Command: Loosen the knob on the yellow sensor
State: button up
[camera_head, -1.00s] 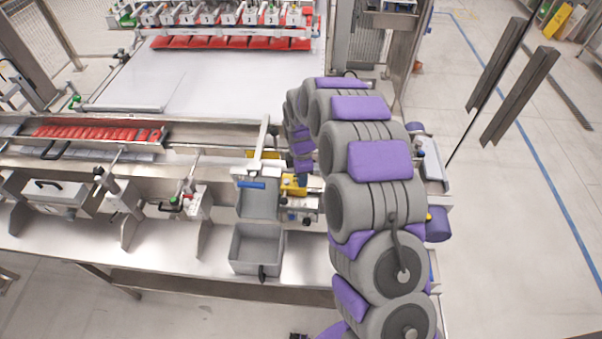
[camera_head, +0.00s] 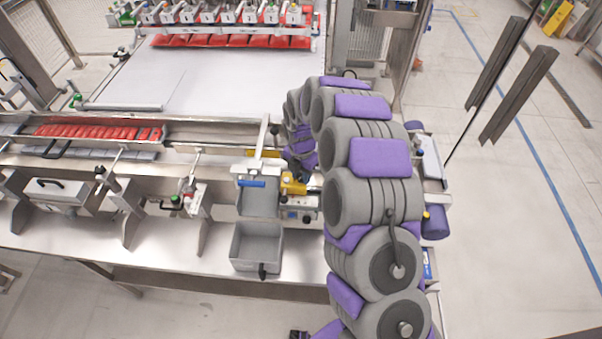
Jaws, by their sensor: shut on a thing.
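The yellow sensor (camera_head: 293,186) sits on a metal block at the machine's front edge, just right of the grey bins. My gripper (camera_head: 298,172) is a small dark shape right at the top of the sensor, reaching down from my arm. It is shut on the sensor's knob, which its fingers and the arm's end hide. The exact grip on the knob is too small to make out.
A grey bin (camera_head: 257,248) stands open in front, with a blue-handled part (camera_head: 251,184) behind it. Red packs (camera_head: 98,133) lie in a tray to the left. A wide white belt (camera_head: 200,85) lies behind.

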aim_at(300, 176)
jog(key=shift+w+r, duration=0.15)
jog(key=shift+w, duration=0.05)
dwell(0.4)
jog(key=o, duration=1.1)
jog(key=shift+c, duration=0.2)
notch_tip(300, 176, up, 17)
jog(key=shift+p, duration=0.3)
jog(key=shift+a, duration=0.1)
jog(key=shift+s, duration=0.1)
